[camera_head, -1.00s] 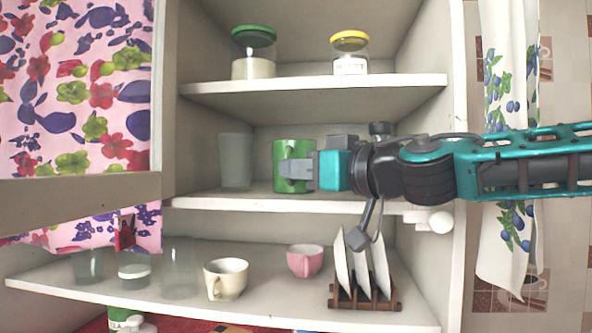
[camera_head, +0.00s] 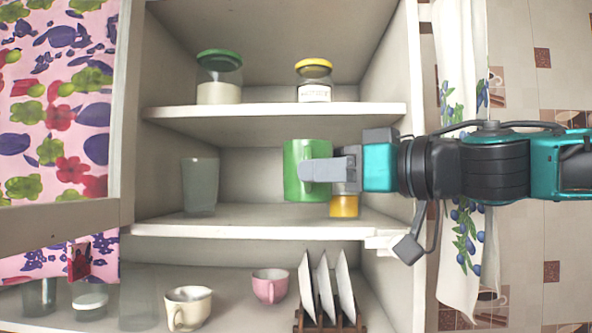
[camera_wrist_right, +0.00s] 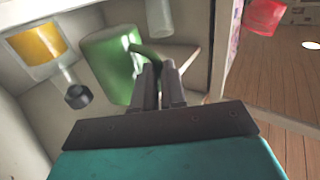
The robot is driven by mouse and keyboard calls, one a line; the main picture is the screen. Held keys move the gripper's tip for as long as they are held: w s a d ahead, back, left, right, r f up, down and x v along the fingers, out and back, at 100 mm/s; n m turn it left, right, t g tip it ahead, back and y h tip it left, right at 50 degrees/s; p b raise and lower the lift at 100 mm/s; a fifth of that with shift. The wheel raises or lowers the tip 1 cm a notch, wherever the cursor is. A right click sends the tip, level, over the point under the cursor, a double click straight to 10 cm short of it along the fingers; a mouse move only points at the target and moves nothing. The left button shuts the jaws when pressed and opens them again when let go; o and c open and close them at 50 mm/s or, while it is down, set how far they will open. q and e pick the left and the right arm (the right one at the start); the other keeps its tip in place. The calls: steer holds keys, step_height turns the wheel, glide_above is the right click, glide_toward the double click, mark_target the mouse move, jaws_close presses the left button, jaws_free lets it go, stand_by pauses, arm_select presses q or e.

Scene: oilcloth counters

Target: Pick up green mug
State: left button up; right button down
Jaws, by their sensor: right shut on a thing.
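The green mug (camera_head: 298,150) is in the middle compartment of the open cupboard, with its base above the middle shelf (camera_head: 245,222). My right gripper (camera_head: 318,170) reaches in from the right and is shut on the mug's handle side. The green mug (camera_wrist_right: 108,65) also fills the upper left of the wrist view, with the right gripper's fingers (camera_wrist_right: 158,82) close together at its handle. The fingers cover part of the mug. My left gripper is not in view.
A tall glass (camera_head: 200,187) stands left of the mug. A container with orange contents (camera_head: 344,206) sits partly hidden behind my gripper. Jars with green (camera_head: 219,60) and yellow (camera_head: 313,63) lids stand above. A white cup (camera_head: 188,308), a pink cup (camera_head: 270,286) and racked plates (camera_head: 324,285) are below.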

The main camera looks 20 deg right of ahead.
steer(key=v, duration=0.7)
steer(key=shift+p, duration=0.4)
steer(key=shift+s+d, duration=0.15)
steer(key=shift+s, duration=0.1)
